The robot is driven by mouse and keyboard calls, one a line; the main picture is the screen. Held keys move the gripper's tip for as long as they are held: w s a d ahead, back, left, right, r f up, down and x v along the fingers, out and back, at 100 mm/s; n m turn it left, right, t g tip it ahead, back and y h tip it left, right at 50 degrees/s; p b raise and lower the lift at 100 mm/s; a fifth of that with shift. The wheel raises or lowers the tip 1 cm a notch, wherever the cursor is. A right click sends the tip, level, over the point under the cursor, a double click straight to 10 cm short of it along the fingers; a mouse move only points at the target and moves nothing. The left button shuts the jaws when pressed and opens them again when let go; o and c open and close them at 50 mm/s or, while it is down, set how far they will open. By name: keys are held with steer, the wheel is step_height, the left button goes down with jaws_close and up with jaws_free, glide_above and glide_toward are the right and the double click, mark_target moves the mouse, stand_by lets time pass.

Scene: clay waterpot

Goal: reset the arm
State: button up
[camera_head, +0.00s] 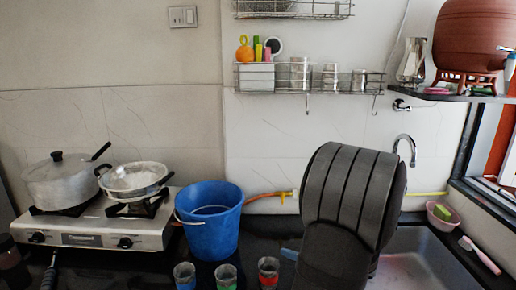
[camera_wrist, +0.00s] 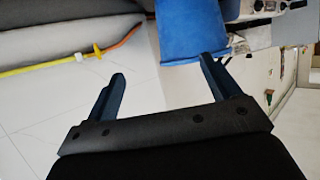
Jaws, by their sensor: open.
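My gripper (camera_wrist: 162,68) shows in the wrist view with its two blue fingers spread apart and nothing between them. In the head view my dark arm fills the area in front of the sink, and a bit of a blue finger shows at its left side; the rest of the gripper is hidden there. The reddish-brown clay waterpot (camera_head: 483,38) stands on its stand on the shelf at the upper right, apart from my arm. The blue bucket (camera_head: 209,238) stands on the counter left of my arm; it also shows in the wrist view (camera_wrist: 188,28), beyond the fingers.
Several glasses (camera_head: 226,276) stand at the counter's front edge, left of my arm. A stove (camera_head: 92,236) with a pot and a pan is at the left. A wire rack (camera_head: 310,83) hangs behind my arm. The sink (camera_head: 410,262) and tap (camera_head: 404,140) are at the right, partly covered.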

steer(key=w+d+f+m+t+h, duration=0.2)
steer(key=w+m+t+h, duration=0.1)
steer(key=w+m+h, duration=0.5)
steer(key=shift+w+d+h, duration=0.25)
steer(key=shift+w+h, duration=0.05)
steer(key=shift+w, duration=0.3)
stand_by(0.3)
